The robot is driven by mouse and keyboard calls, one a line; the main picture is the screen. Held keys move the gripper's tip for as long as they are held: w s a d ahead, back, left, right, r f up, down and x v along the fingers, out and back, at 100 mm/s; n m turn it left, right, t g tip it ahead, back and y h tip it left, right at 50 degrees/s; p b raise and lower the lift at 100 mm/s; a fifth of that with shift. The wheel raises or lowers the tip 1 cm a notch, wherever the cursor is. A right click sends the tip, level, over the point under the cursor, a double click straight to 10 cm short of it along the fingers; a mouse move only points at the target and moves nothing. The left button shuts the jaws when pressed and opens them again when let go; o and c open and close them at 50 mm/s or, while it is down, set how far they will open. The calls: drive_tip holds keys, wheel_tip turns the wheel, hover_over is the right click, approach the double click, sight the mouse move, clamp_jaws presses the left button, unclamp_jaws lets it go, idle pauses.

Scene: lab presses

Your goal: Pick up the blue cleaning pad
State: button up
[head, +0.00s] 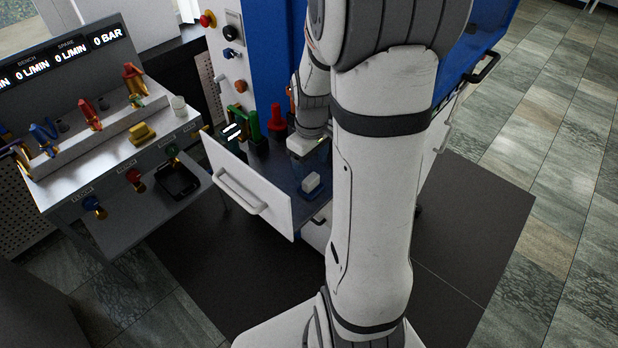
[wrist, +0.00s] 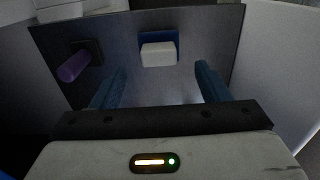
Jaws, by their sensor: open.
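The cleaning pad shows in the wrist view as a blue slab (wrist: 173,39) with a white block (wrist: 158,55) against it. They lie in the open drawer, ahead of my gripper and centred between its fingers. In the head view the white block (head: 311,183) sits on the drawer floor, with a little blue beside it. My gripper (wrist: 160,80) is open and empty, its two dark blue fingers spread wide. In the head view it points down into the drawer, and my arm hides part of it.
The drawer front (head: 250,187) with its handle stands on the near side. A purple cylinder (wrist: 74,66) on a dark base is left of the pad. Red (head: 276,120) and green (head: 253,127) items stand at the drawer's far left. A bench with valves (head: 110,140) is further left.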

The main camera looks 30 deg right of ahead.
sight(311, 178)
drive_tip(key=shift+w+f+p, duration=0.15)
drive_tip(key=shift+f+p, duration=0.7)
drive_tip(key=shift+f, duration=2.4)
drive_tip(key=c, duration=1.1)
